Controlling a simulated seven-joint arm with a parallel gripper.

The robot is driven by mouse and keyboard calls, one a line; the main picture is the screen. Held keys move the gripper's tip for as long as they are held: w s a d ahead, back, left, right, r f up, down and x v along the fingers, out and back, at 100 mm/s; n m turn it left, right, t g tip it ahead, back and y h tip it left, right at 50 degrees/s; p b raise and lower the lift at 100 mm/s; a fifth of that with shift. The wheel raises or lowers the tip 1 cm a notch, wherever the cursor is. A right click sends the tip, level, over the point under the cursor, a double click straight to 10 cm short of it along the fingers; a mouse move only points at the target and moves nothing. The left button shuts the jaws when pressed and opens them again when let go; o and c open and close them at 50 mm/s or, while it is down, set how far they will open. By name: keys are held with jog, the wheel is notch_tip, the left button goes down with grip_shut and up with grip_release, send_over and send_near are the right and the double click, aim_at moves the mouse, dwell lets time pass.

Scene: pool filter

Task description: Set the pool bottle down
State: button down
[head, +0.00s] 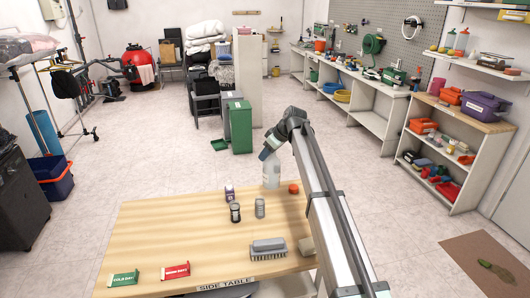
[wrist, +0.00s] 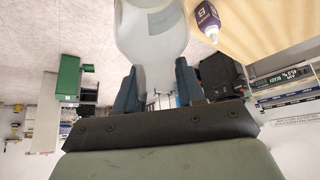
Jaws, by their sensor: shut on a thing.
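The pool bottle (head: 271,173) is a whitish, translucent bottle at the far edge of the wooden side table (head: 160,225). It looks upright in the head view. My gripper (head: 268,152) is at its upper part. In the wrist view my gripper's two dark fingers (wrist: 157,88) are shut on the bottle (wrist: 150,45), one on each side. I cannot tell whether the bottle's base touches the table or hangs just beyond its edge.
A small purple-and-white bottle (head: 229,192), a dark jar (head: 235,212), a grey can (head: 260,208) and a red-orange item (head: 293,188) stand near. A brush (head: 268,248) and two packets (head: 175,271) lie in front. The table's left part is clear.

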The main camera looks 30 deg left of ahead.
jog(key=shift+f, duration=3.05)
jog(key=c, duration=0.6)
grip_release()
jog(key=v, duration=1.3)
jog(key=shift+d+r, duration=0.25)
jog(key=shift+r, duration=0.05)
